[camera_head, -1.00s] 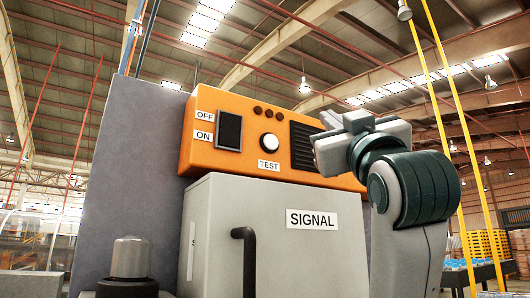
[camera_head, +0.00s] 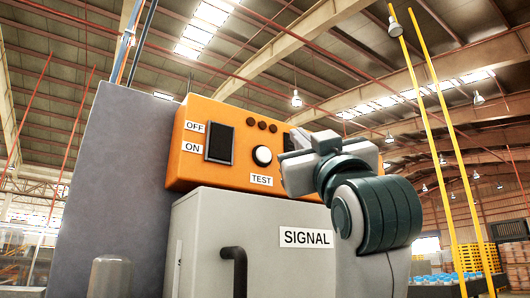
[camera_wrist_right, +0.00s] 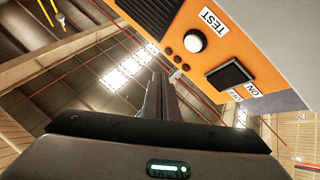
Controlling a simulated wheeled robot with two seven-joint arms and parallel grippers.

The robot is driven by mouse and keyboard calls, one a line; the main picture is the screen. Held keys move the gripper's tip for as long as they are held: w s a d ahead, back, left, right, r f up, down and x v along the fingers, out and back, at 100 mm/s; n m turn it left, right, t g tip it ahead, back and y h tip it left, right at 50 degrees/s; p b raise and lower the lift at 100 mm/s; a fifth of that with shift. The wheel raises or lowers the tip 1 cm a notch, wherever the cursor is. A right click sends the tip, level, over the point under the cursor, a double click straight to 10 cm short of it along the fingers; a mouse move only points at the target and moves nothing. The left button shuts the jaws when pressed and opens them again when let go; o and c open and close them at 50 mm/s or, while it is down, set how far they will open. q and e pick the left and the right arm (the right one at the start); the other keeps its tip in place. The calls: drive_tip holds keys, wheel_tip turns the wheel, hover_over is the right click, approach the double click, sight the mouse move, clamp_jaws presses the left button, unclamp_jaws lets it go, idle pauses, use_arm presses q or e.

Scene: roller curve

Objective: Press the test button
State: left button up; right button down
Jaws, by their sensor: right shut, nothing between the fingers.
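The test button is a round white button (camera_head: 262,155) on the orange panel (camera_head: 195,170), above a label reading TEST. It also shows in the right wrist view (camera_wrist_right: 195,41). My right gripper (camera_head: 288,165) is shut and empty. In the head view it is just right of the button, with a small gap in the picture between them. In the right wrist view, the closed fingers (camera_wrist_right: 160,97) point past the panel's edge, below and left of the button. They do not appear to touch it. My left gripper is not in view.
A black switch (camera_head: 219,142) with OFF and ON labels is left of the button. Several small dark red lamps (camera_head: 262,126) sit above it. Below is a grey cabinet door marked SIGNAL (camera_head: 270,213), with a black handle (camera_head: 234,268). A grey dome-topped cylinder (camera_head: 110,275) stands at lower left.

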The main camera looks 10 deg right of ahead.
sight(264, 155)
use_arm(q)
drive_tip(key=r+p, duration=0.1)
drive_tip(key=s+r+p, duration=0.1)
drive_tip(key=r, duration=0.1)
drive_tip(key=shift+p, duration=0.3)
use_arm(e)
drive_tip(key=w+a, duration=0.2)
drive_tip(key=w, duration=0.5)
drive_tip(key=shift+a, duration=0.3)
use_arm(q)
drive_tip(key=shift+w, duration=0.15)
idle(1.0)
use_arm(e)
drive_tip(key=shift+w, duration=0.1)
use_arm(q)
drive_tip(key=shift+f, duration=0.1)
use_arm(e)
drive_tip(key=shift+w+a, duration=0.1)
drive_tip(key=shift+w, duration=0.2)
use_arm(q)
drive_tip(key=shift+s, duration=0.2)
use_arm(e)
drive_tip(key=shift+w+r, duration=0.15)
drive_tip(key=shift+w, duration=0.05)
idle(1.5)
